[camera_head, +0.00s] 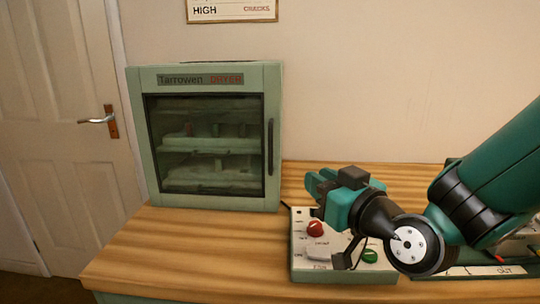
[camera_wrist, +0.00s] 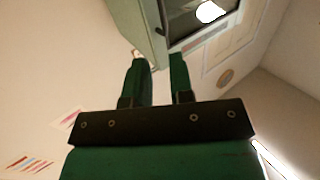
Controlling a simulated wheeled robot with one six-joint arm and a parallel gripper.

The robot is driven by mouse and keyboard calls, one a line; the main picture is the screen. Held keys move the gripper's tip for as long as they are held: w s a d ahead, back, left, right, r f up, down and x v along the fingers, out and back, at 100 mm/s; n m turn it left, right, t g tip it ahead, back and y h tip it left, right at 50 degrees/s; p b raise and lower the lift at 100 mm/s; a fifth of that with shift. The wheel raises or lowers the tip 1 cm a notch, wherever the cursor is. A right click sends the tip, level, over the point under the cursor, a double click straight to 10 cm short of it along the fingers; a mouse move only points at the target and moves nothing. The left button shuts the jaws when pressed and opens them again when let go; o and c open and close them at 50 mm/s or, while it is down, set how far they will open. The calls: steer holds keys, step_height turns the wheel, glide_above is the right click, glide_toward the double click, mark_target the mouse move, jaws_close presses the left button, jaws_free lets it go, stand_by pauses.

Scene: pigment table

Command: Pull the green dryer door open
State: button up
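The green dryer (camera_head: 138,140) stands at the left of the wooden counter, its dark-glazed door (camera_head: 205,186) shut. A dark vertical handle (camera_head: 270,147) is on the door's right side. Shelves with small items show through the glass. My gripper (camera_head: 316,183) is to the right of the dryer and lower than the handle, above the control box, its fingers pointing left. In the wrist view, my gripper (camera_wrist: 158,60) has its two green fingers apart with nothing between them. The dryer (camera_wrist: 143,22) shows beyond the fingertips there, with the handle (camera_wrist: 161,31) apart from them.
A control box (camera_head: 304,262) with a red button (camera_head: 315,229) and a green button (camera_head: 370,256) sits below my gripper. A tray marked OUT (camera_head: 485,270) is at the right. The wooden counter (camera_head: 200,245) is bare before the dryer. A white door (camera_head: 75,160) is at far left.

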mark_target(272, 150)
steer(key=p+x, duration=0.7)
steer(key=x, duration=1)
jaws_close()
